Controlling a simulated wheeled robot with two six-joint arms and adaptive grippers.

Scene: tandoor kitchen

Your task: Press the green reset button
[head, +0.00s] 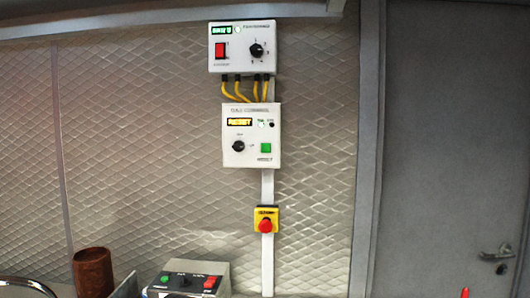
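Neither of my grippers is in the head view, and nothing covers the button.
Above, a white box (242,61) with a red switch joins by yellow cables. Below is a red emergency knob (265,226) on yellow. A grey control box (188,278) and a brown cylinder (93,272) stand at the bottom. A grey door (450,150) is right.

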